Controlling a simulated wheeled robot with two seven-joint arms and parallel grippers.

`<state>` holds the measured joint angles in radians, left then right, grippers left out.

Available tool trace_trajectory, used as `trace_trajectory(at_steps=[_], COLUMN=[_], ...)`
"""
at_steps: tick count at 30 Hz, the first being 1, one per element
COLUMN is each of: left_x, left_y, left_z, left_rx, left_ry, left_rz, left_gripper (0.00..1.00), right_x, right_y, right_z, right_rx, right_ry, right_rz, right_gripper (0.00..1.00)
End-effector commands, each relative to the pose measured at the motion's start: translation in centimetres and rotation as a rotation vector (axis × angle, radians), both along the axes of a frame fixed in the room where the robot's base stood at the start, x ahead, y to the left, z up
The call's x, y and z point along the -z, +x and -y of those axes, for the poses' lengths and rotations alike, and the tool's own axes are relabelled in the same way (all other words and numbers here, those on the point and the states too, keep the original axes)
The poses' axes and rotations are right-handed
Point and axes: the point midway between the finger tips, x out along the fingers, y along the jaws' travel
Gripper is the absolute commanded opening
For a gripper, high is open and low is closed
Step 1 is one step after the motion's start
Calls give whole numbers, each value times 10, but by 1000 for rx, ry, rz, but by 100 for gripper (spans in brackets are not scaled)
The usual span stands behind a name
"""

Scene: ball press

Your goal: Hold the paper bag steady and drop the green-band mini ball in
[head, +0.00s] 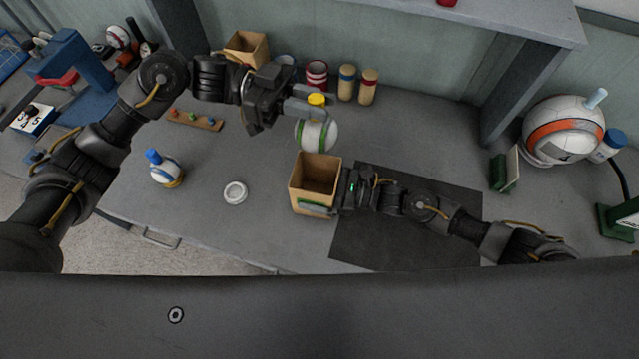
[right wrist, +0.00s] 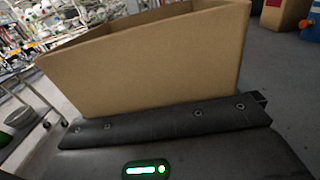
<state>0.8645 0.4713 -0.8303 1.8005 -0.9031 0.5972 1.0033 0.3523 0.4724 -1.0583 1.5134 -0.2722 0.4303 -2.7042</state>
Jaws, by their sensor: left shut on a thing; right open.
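The green-band mini ball (head: 317,135), white with green bands and a yellow knob on top, hangs in the head view just above and behind the paper bag. My left gripper (head: 312,105) is shut on its yellow knob. The open brown paper bag (head: 315,175) stands upright on the table and looks empty. My right gripper (head: 322,207) is open at the bag's right side, with one finger along its low front. Its other finger is hidden. The bag's wall (right wrist: 150,65) fills much of the right wrist view above the dark gripper part.
A dark mat (head: 400,235) lies right of the bag. A blue-topped ball (head: 165,168) and a white ring (head: 235,192) are on the left. A second brown bag (head: 247,48), a red-striped cup (head: 316,75) and two capped cylinders (head: 347,82) stand at the back.

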Motion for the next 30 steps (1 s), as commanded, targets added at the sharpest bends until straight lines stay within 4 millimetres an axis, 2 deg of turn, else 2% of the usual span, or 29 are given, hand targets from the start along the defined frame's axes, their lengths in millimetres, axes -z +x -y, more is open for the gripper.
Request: trace_trajectory(at_steps=[2,8,9,14,30], left_x=[0,0,0,4,42], left_y=[0,0,0,0,0], left_z=[0,0,0,0,0], left_rx=[0,0,0,0,0], left_ry=[0,0,0,0,1], left_rz=[0,0,0,-1,-2], left_gripper=[0,0,0,0,0], right_x=[0,0,0,0,0], right_y=[0,0,0,0,0], right_z=[0,0,0,0,0], right_rx=[0,0,0,0,0], right_ry=[0,1,1,1,1], right_rz=[0,0,0,0,0], right_gripper=[100,75,74,73,73])
